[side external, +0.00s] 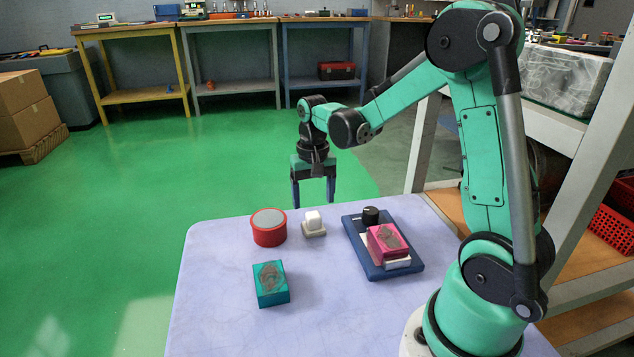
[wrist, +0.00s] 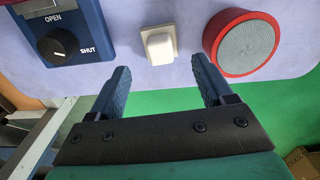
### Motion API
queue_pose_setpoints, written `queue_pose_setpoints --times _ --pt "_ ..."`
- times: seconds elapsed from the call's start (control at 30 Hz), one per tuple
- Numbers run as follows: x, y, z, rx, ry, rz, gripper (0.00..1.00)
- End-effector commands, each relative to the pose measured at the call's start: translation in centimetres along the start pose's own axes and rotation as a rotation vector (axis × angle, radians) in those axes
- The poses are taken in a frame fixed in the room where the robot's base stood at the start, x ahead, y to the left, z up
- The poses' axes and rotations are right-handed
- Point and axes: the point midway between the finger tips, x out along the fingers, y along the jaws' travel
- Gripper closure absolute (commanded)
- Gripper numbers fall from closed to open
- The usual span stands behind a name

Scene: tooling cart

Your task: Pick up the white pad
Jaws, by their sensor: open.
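A small white block (side external: 313,219) on a beige base stands on the pale lilac tabletop (side external: 215,300); it also shows in the wrist view (wrist: 159,44). A flat white piece (side external: 398,263) shows partly from under a pink box (side external: 386,238) on a blue panel (side external: 372,270). I cannot tell for sure which of these is the white pad. My gripper (side external: 313,204) is open and empty, pointing down, above the far side of the table near the white block. In the wrist view, the white block lies beyond and between the fingertips (wrist: 160,68), apart from them.
A red round piece with a grey top (side external: 268,227) stands left of the white block. A teal box (side external: 271,284) is nearer the front. The blue panel carries a black knob (side external: 371,215), marked OPEN and SHUT in the wrist view. The front left tabletop is clear.

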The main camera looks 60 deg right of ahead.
Motion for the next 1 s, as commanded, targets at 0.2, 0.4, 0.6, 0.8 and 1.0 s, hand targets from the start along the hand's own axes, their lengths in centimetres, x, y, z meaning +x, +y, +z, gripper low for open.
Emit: queue_pose_setpoints --times 0.2,0.4,0.6,0.8,1.0 --pt "2.6 0.0 0.0 0.0 0.0 0.001 0.26" --pt "4.8 0.0 0.0 -0.001 0.001 0.0 0.26" --pt "5.3 0.0 0.0 -0.001 0.001 0.0 0.26" --pt "5.3 0.0 0.0 -0.001 0.001 0.0 0.38" --pt "5.3 0.0 0.0 -0.001 0.002 0.0 0.95"
